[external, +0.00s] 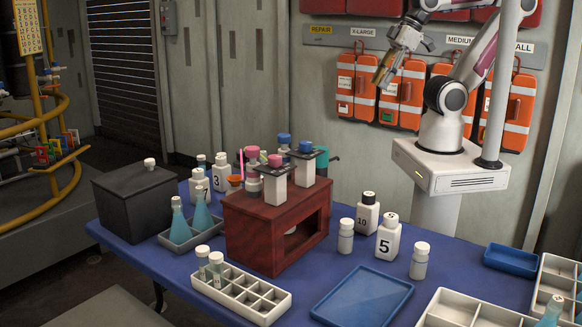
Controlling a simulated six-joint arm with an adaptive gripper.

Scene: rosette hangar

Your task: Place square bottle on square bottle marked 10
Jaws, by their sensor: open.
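A white square bottle marked 10 (367,213) with a dark cap stands upright on the blue table, right of the red-brown wooden box. A white square bottle marked 5 (388,238) stands just in front and to its right. A square bottle marked 3 (219,179) stands at the back left, with another white bottle (199,186) beside it whose mark I cannot read. My gripper (381,79) is raised high above the table's back edge, in front of the orange wall packs. It is open, empty and far from all the bottles.
Two round white bottles (346,237) (419,261) flank the numbered pair. A blue tray (362,298) lies empty in front. The wooden box (252,225) carries capped items. A divided white rack (240,291) holds vials, and a dark box (135,200) stands at left.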

